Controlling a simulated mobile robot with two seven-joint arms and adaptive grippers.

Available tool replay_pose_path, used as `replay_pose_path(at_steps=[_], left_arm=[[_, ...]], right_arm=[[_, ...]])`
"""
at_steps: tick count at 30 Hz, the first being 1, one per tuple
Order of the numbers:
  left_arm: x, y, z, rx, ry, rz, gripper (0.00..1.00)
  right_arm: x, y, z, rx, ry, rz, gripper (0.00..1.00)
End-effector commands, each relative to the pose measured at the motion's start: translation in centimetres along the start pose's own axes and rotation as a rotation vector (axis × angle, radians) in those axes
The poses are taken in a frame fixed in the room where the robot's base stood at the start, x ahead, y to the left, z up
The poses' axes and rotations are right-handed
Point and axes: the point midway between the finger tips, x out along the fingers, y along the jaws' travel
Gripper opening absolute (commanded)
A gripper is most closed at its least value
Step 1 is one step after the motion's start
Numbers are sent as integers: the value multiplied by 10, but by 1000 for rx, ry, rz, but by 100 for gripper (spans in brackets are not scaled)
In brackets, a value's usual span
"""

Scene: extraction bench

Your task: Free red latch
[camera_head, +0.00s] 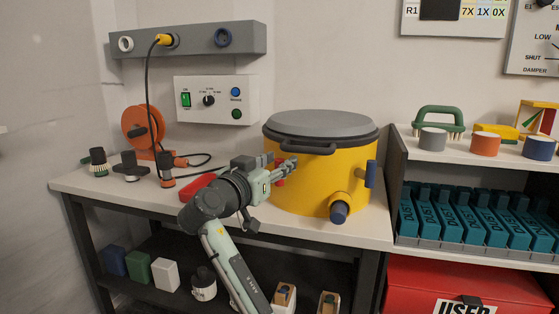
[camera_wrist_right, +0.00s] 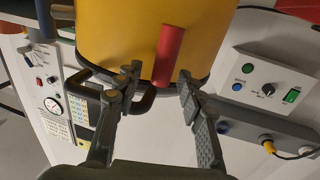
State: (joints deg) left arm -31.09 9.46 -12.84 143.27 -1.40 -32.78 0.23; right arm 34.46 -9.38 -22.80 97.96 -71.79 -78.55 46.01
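The red latch (camera_head: 280,182) sits on the left side of the yellow drum (camera_head: 325,178), mostly hidden behind my right gripper (camera_head: 289,165) in the head view. In the right wrist view the red latch (camera_wrist_right: 169,55) is a red bar on the yellow wall, its end near the dark lid rim. My right gripper (camera_wrist_right: 159,74) is open, with one finger on each side of the latch's end. Gaps show between both fingers and the latch. A blue latch (camera_head: 371,174) is on the drum's right side. My left gripper is not in view.
The drum's grey lid (camera_head: 320,125) has a dark handle (camera_head: 308,149). A blue-capped port (camera_head: 339,212) sticks out in front. A red object (camera_head: 197,187) lies on the bench (camera_head: 130,196) by my arm. A shelf with teal boxes (camera_head: 480,218) stands right.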

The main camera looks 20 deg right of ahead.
Motion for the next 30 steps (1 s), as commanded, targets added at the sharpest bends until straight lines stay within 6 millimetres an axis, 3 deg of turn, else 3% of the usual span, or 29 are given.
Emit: replay_pose_path(at_steps=[4, 12, 21, 30], left_arm=[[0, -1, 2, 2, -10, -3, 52], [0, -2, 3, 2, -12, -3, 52], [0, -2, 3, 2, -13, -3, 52], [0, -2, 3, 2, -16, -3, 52]], right_arm=[[10, 0, 0, 0, -1, 1, 39], [11, 0, 1, 0, -2, 1, 38], [11, 0, 1, 0, -2, 0, 1], [11, 0, 1, -13, 0, 0, 0]])
